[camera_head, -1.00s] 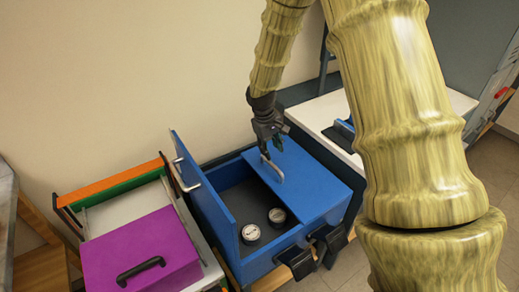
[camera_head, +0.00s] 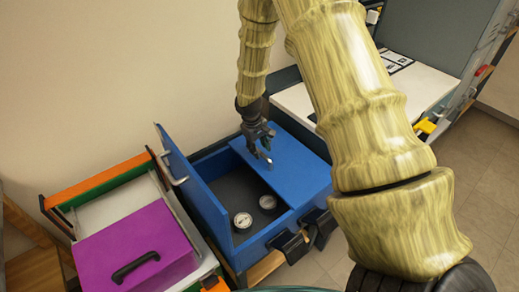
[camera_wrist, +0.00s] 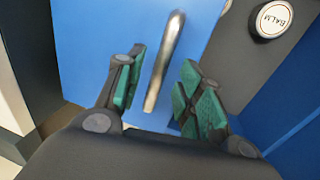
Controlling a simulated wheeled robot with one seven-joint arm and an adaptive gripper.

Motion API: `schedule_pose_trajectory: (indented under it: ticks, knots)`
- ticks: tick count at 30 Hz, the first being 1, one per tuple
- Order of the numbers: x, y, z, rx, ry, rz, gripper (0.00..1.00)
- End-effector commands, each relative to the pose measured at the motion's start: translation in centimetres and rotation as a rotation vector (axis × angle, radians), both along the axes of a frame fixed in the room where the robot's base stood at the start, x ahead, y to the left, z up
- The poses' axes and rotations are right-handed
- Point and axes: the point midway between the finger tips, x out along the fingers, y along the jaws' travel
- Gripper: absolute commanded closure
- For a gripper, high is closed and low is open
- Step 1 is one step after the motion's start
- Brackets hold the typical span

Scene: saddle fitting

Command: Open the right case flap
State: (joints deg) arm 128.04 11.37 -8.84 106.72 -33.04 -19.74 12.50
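The blue case (camera_head: 282,236) has its left flap (camera_head: 190,178) standing open. The right flap (camera_head: 298,176) lies flat, closed over the right part of the case, and shows as the blue panel in the wrist view (camera_wrist: 90,45). Its silver handle (camera_wrist: 164,62) lies between my gripper's green-padded fingers in the wrist view. My gripper (camera_wrist: 158,95) is open around the handle's near end, with a gap on both sides. In the head view, my gripper (camera_head: 262,147) is low over the right flap and partly hides the handle.
Two round tins sit in the open left part: one at the left (camera_head: 242,220), one at the right (camera_head: 267,201). A purple-lidded box (camera_head: 130,240) with an orange and green edge stands left. A white table (camera_head: 425,85) stands behind right.

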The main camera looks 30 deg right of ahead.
Motion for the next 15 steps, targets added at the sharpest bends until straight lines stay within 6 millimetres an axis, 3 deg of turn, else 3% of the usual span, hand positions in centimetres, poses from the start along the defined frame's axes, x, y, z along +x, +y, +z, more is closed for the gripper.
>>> schedule_pose_trajectory:
  ticks: [6,15]
  knots:
    - [0.2,-0.2,-1.5,0.000,0.001,0.002,0.63]
    - [0.2,-0.2,-1.8,0.000,0.001,0.002,0.63]
